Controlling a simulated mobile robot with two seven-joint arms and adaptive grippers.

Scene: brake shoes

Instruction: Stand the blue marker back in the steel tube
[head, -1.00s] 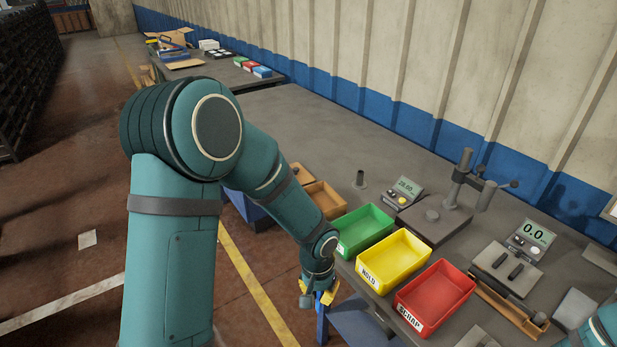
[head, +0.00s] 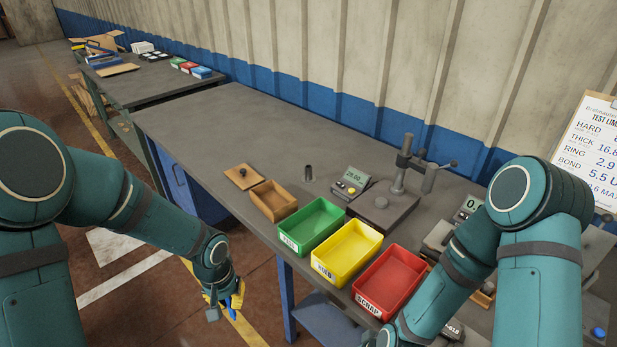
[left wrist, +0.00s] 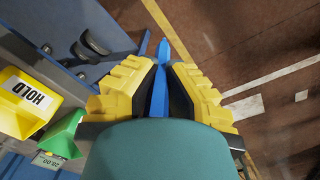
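The blue marker (left wrist: 161,78) is between the yellow-and-black fingers of my left gripper (left wrist: 160,88) in the left wrist view, its narrow end sticking out past them. In the head view my left gripper (head: 224,296) hangs beyond the table's front edge, over the floor, and a bit of the blue marker (head: 238,296) shows beside its yellow fingers. The small steel tube (head: 308,174) stands upright on the table behind the green bin, well away from the gripper. Its inside is too small to make out. My right arm enters at right, its gripper cut off by the bottom edge.
Green (head: 311,228), yellow (head: 347,251) and red (head: 390,281) bins line the table's front edge. A wooden box (head: 273,201) is left of them. A gauge with display (head: 352,183) and a stand (head: 399,177) are right of the tube. The table's far left is clear.

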